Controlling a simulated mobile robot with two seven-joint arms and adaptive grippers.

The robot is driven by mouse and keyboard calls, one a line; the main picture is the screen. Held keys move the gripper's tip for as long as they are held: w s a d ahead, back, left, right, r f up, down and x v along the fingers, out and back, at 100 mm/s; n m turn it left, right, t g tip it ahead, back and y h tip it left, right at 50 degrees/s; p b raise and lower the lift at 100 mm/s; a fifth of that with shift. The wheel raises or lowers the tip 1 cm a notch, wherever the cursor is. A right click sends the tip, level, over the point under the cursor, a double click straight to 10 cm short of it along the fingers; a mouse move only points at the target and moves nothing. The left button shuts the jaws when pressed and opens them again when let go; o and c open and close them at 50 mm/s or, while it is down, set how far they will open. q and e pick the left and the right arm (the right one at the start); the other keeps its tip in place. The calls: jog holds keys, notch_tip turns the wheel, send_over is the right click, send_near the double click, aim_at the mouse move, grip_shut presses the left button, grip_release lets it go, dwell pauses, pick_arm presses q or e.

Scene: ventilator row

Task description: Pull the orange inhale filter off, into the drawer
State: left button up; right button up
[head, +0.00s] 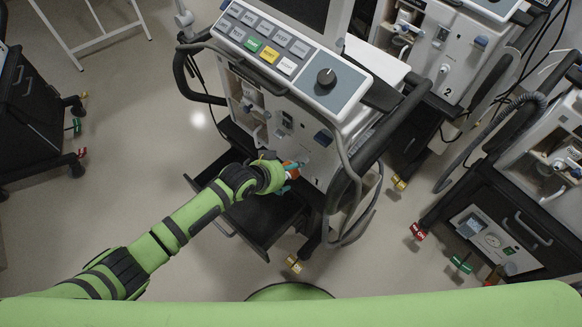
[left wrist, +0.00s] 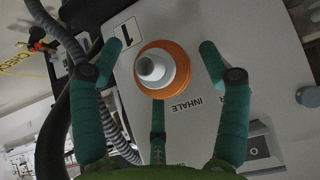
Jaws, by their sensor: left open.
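The orange inhale filter (left wrist: 177,82), with a white and grey port at its centre, sits on the ventilator's pale front panel above the printed word INHALE. In the head view a small part of the orange filter (head: 291,171) shows at my left gripper. My left gripper (left wrist: 209,45) is open, with its teal fingers on both sides of the filter and a gap to it on each side. The open drawer (head: 262,222) is dark and lies below the gripper at the ventilator's base. My right gripper is not in view.
The ventilator's control panel (head: 285,55) overhangs the work area. A grey corrugated hose (left wrist: 78,52) runs left of the filter in the left wrist view. A second ventilator (head: 440,60) and a third (head: 545,165) stand to the right.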

pick_arm(q)
grip_shut()
jog(key=shift+s+a+f, duration=0.1)
jog(key=shift+s+a+f, duration=0.15)
jog(key=shift+a+f, duration=0.05)
jog(key=shift+f, duration=0.05)
jog(key=shift+s+a+r+p, duration=0.2)
jog(key=shift+s+a+p, duration=0.25)
jog(key=shift+p, duration=0.15)
jog(key=shift+s, duration=0.1)
jog(key=shift+s+a+r+p, duration=0.15)
jog(key=shift+s+a+p, duration=0.85)
jog(key=shift+s+a, duration=0.1)
